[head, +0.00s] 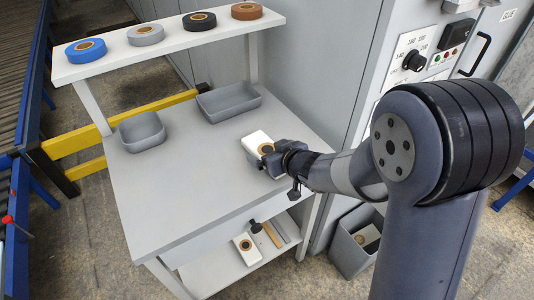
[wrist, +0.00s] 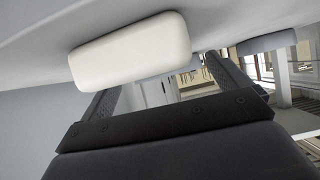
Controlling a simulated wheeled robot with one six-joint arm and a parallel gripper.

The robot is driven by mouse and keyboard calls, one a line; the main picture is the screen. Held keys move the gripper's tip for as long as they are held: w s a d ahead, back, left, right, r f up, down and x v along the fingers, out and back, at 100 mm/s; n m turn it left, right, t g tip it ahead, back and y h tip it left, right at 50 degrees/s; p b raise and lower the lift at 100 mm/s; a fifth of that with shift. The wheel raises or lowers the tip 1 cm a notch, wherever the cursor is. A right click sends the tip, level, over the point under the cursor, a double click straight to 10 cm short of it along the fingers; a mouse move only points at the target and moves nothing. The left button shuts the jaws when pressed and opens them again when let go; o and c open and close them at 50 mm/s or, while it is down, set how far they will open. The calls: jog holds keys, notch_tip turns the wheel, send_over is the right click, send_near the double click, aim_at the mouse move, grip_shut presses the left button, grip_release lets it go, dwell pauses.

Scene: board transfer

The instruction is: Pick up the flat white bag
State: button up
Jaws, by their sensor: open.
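A flat white bag (head: 256,138) lies on the right part of the grey table top (head: 190,185), with a brown ring-shaped mark on it. My gripper (head: 264,160) is at its near end and hides part of it. In the wrist view a rounded white block, the bag (wrist: 130,50), lies across the upper left and covers the end of the left finger. My gripper (wrist: 172,70) is open there, its fingers wide apart. I cannot tell whether the fingers touch the bag.
Two grey trays, one at left (head: 142,132) and one at back (head: 229,101), stand on the table. Several tape rolls, one blue (head: 86,51), line the raised shelf. A similar white item (head: 246,250) lies on the lower shelf. A grey bin (head: 352,250) stands beside the table.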

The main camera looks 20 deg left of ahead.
jog(key=shift+w+a+f, duration=0.2)
jog(key=shift+w+a, duration=0.05)
jog(key=shift+a, duration=0.05)
jog(key=c, duration=1.1)
